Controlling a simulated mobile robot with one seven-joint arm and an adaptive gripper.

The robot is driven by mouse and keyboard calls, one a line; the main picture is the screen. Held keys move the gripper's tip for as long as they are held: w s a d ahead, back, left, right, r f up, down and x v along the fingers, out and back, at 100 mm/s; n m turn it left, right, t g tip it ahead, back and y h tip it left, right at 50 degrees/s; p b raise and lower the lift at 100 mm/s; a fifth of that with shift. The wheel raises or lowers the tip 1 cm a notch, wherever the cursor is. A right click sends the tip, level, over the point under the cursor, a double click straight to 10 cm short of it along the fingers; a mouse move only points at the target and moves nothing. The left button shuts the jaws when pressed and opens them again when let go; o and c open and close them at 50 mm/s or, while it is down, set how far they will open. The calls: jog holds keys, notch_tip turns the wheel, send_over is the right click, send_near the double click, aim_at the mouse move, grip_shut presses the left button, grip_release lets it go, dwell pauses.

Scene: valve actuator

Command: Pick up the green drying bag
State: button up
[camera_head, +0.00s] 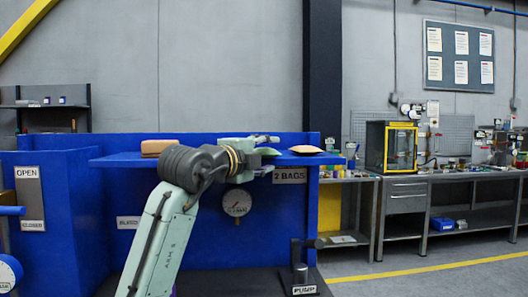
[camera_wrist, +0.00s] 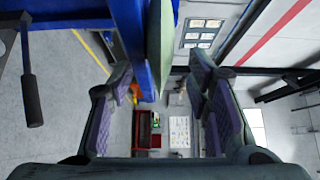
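The green drying bag (camera_head: 268,152) lies on the blue shelf (camera_head: 122,160), partly hidden by my gripper in the head view. In the wrist view the green bag (camera_wrist: 160,42) shows edge-on as a narrow pale green shape, between the lines of my two fingers. My gripper (camera_head: 270,154) is at the shelf's front edge, with one finger above the shelf level and one below. In the wrist view my gripper (camera_wrist: 160,72) is open, its purple-padded fingers wide apart, one on each side of bag and shelf edge. No contact with the bag is visible.
A tan bag (camera_head: 307,149) lies on the shelf just right of the green one. A brown-orange block (camera_head: 158,147) lies at the shelf's left. A pressure gauge (camera_head: 237,203) and a pump handle (camera_head: 299,262) are below. A workbench (camera_head: 405,180) stands at the right.

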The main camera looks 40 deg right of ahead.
grip_shut()
dwell(0.4)
jog(key=shift+r, duration=0.1)
jog(key=shift+r, duration=0.55)
notch_tip(320, 180, up, 2)
jog(key=shift+r+b, duration=0.1)
jog(key=shift+b, duration=0.25)
jog(key=s+r+b, duration=0.1)
jog(key=s+b, duration=0.3)
jog(key=s, duration=1.2)
jog(key=shift+r, duration=0.25)
